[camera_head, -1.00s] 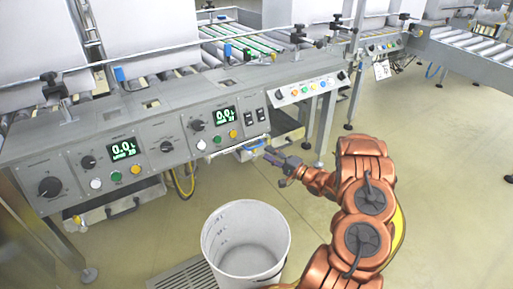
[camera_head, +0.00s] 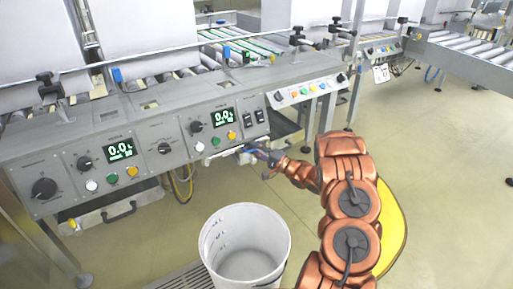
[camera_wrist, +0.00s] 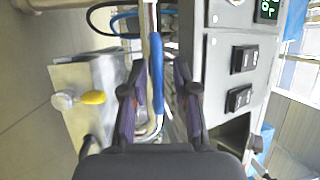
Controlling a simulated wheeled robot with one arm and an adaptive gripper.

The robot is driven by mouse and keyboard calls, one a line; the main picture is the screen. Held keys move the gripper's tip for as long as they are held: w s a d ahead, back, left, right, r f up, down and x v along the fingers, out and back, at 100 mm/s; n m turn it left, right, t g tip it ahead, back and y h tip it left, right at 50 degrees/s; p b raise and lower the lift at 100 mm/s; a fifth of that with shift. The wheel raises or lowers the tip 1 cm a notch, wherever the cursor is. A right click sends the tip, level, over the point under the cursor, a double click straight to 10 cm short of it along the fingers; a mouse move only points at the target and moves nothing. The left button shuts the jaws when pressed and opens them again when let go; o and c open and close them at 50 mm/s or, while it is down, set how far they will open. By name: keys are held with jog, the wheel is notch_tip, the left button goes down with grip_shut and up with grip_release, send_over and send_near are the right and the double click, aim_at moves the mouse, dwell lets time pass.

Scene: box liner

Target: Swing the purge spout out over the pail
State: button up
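The white pail (camera_head: 238,228) stands open and empty on the floor below the front of the machine. The purge spout seems to be the metal pipe with a blue sleeve (camera_wrist: 157,75) in the wrist view; it is small and partly hidden in the head view, under the right end of the control panel. My gripper (camera_head: 264,156) is at this spot, up and to the right of the pail. In the wrist view my gripper (camera_wrist: 158,95) is open, with the blue sleeve between its two fingers; contact with either finger is not clear.
The grey control panel (camera_head: 165,125) with knobs and buttons runs above my gripper. A drawer-like tray with a dark handle (camera_head: 119,212) hangs at the left. A floor grate (camera_head: 180,279) lies beside the pail.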

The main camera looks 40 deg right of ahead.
grip_shut()
jog(key=shift+r+p, duration=0.1)
jog(key=shift+p, duration=0.3)
